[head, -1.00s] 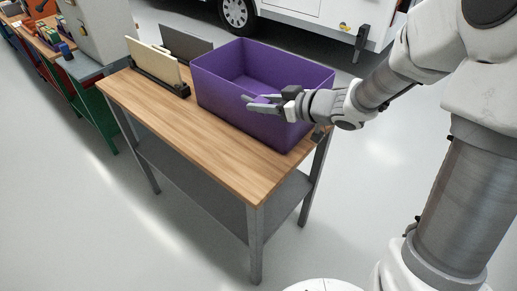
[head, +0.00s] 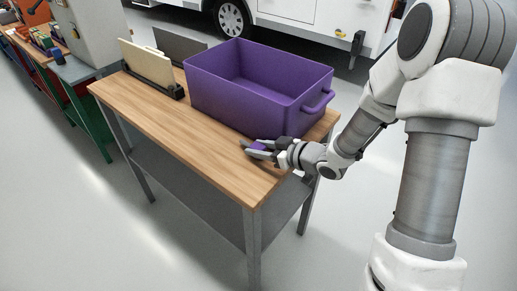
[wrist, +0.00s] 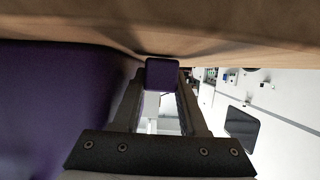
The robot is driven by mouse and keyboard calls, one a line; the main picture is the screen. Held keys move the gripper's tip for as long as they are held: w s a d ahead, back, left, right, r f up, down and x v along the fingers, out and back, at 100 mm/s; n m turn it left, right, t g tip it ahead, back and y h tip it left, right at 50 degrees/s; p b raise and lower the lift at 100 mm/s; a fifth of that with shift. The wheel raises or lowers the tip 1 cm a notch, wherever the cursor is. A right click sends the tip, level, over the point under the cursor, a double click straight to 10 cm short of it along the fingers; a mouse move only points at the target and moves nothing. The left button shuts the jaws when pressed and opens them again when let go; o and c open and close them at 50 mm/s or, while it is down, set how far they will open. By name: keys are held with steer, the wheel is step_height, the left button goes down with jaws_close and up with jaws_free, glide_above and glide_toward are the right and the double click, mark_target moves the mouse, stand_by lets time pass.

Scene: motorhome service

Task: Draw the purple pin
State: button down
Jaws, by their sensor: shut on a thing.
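My gripper (head: 257,147) is low over the right front part of the wooden tabletop, just in front of the purple bin. It is shut on a small purple piece (head: 264,145), which I take to be the purple pin. In the wrist view the piece (wrist: 162,73) shows as a blunt, rounded-square end between the two fingertips, close to the wood. The rest of its shape is hidden, and I cannot tell whether it touches the tabletop.
The large, open purple bin (head: 225,100) stands on the workbench (head: 145,108), close behind my gripper. A rack with upright panels (head: 145,62) stands at the bench's left end. The front left of the top is clear.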

steer(key=shift+f, duration=0.2)
steer(key=shift+c, duration=2.2)
jaws_free()
